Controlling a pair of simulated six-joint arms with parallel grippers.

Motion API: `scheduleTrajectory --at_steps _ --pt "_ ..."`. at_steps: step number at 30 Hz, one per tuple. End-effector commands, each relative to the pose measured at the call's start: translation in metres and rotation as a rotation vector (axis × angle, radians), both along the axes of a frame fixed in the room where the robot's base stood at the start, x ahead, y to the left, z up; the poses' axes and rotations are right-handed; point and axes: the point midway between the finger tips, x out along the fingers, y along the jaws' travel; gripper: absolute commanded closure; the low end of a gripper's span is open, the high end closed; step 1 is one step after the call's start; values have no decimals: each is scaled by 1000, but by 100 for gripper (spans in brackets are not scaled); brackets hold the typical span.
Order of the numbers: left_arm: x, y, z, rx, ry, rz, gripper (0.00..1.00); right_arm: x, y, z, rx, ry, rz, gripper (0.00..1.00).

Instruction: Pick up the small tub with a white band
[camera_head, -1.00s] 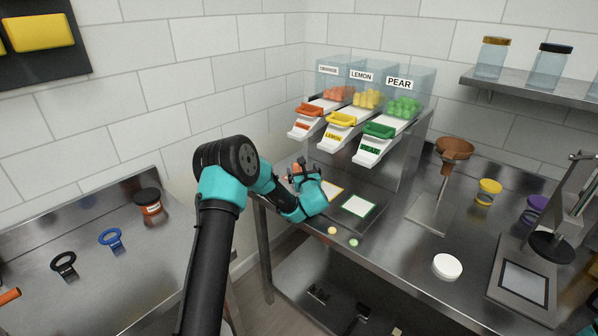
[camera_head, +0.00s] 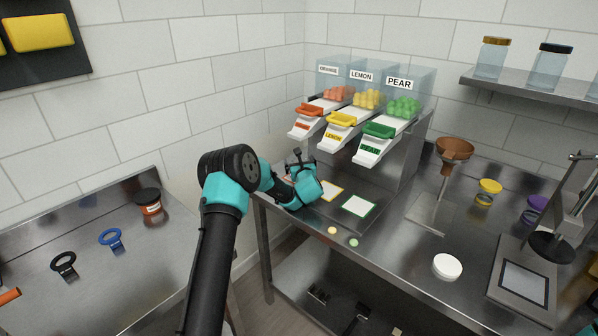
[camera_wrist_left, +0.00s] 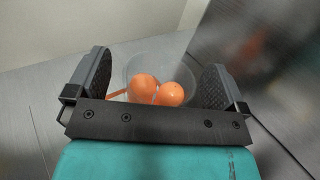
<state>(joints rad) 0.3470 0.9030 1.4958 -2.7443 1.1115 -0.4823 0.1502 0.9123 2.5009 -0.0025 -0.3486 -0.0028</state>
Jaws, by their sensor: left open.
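My left gripper (camera_head: 300,160) is below the orange dispenser chute at the left end of the steel counter. In the left wrist view my open gripper (camera_wrist_left: 158,76) has one finger on each side of a small clear tub (camera_wrist_left: 150,60). Two orange balls (camera_wrist_left: 171,94) show in or in front of the tub. No white band is visible on it, and its lower part is hidden by the gripper. In the head view the tub is hidden by my gripper. My right gripper is not in view.
Dispensers labelled orange, lemon and pear stand above, with the lemon chute (camera_head: 342,126) close by. A yellow-framed mat (camera_head: 332,191) and green-framed mat (camera_head: 359,206) lie beside my arm.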

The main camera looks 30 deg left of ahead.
Motion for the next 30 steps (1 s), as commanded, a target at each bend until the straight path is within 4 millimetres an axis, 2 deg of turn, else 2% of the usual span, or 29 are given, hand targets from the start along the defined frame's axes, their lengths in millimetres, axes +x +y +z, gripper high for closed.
scheduleTrajectory --at_steps 15,30 --pt "2 2 0 -1 1 -1 1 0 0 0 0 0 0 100" --pt "2 2 0 -1 1 -1 48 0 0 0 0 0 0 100"
